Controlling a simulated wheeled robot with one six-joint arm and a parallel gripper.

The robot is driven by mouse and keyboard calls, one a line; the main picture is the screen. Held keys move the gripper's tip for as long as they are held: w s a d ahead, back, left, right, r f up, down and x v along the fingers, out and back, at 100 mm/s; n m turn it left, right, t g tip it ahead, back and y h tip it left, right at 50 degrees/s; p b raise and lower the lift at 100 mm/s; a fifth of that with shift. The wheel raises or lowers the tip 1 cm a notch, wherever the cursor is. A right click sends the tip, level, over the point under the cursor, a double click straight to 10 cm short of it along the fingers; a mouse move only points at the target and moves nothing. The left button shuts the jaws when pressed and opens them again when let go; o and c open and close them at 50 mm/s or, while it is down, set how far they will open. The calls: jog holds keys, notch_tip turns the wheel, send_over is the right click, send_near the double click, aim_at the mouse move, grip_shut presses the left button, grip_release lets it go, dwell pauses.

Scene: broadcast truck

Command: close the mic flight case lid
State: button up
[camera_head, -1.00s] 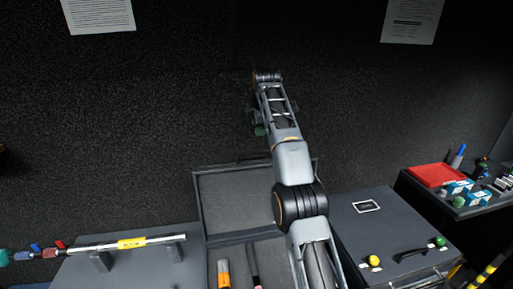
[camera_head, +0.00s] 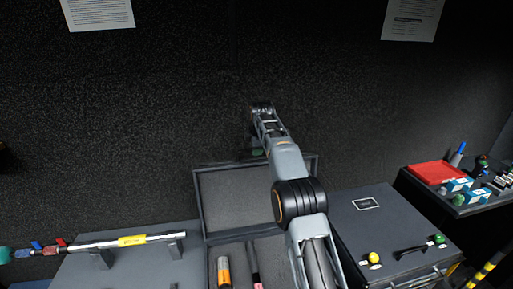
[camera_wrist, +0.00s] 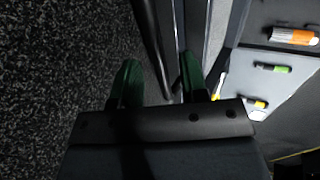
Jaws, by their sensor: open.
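The mic flight case stands open in the head view. Its lid (camera_head: 238,198) is raised at the back, against the dark wall, with its grey inner side facing me. Microphones with orange (camera_head: 224,271) and pink (camera_head: 256,284) bands lie in the case's base below. My gripper is mostly hidden behind my arm near the lid's top edge. In the wrist view my gripper (camera_wrist: 158,78) is open, with two green fingertips. A dark bar, the lid's rim or a handle, runs between and beyond the fingers; I cannot tell whether they touch it. Microphones (camera_wrist: 294,36) show at the right there.
A closed grey case (camera_head: 385,225) with yellow and green knobs stands right of the open case. A side shelf holds a red tray (camera_head: 432,172) and small boxes. At left, a metal rod (camera_head: 110,244) rests on supports. The dark wall (camera_head: 130,130) is close behind the lid.

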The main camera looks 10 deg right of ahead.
jog(key=shift+w+f, duration=0.1)
jog(key=shift+f, duration=0.15)
grip_shut()
dwell(0.3)
